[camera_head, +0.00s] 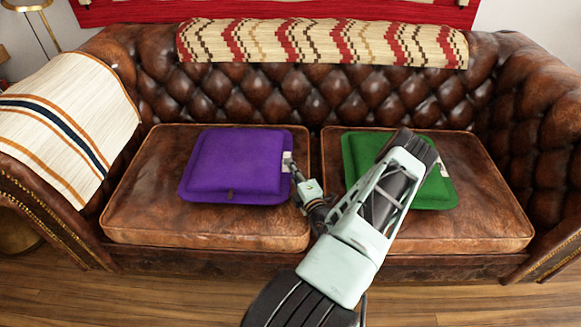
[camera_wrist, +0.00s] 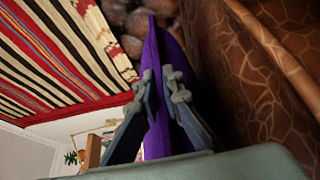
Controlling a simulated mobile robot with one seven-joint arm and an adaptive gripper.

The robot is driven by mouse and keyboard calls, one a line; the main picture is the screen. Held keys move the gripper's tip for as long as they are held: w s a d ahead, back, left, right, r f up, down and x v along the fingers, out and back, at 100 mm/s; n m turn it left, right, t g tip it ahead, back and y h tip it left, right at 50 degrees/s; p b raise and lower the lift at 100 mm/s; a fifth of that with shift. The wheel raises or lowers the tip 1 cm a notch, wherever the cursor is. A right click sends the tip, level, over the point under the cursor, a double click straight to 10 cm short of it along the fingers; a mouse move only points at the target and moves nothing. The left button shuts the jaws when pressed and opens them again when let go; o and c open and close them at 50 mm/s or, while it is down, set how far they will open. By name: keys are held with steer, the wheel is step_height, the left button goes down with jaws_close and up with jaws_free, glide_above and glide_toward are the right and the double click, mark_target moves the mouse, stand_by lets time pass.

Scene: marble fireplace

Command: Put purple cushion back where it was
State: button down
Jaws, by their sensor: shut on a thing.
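The purple cushion (camera_head: 237,163) lies roughly flat over the left seat of the brown leather sofa (camera_head: 210,240). My gripper (camera_head: 290,164) is at its right edge. In the wrist view the fingers (camera_wrist: 164,84) stand on either side of the purple cushion (camera_wrist: 154,50) and are shut on its edge. I cannot tell whether the cushion rests fully on the seat or is held slightly above it. The green cushion (camera_head: 361,153) lies on the right seat, partly hidden behind my arm.
A striped throw (camera_head: 67,120) covers the left armrest, and a zigzag-patterned throw (camera_head: 320,42) hangs over the backrest. The tufted backrest stands behind both cushions. Bare leather shows in front of the purple cushion. Wooden floor (camera_head: 150,300) lies before the sofa.

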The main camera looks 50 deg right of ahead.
steer(key=c, duration=2.1)
jaws_free()
steer(key=shift+f, duration=0.1)
steer(key=shift+s+r, duration=0.15)
steer(key=shift+r, duration=0.1)
steer(key=p+v, duration=0.2)
steer(key=v, duration=0.9)
steer(key=shift+s+a+f+p, duration=0.1)
steer(key=shift+s+a+p, duration=0.1)
steer(key=shift+s+p, duration=0.2)
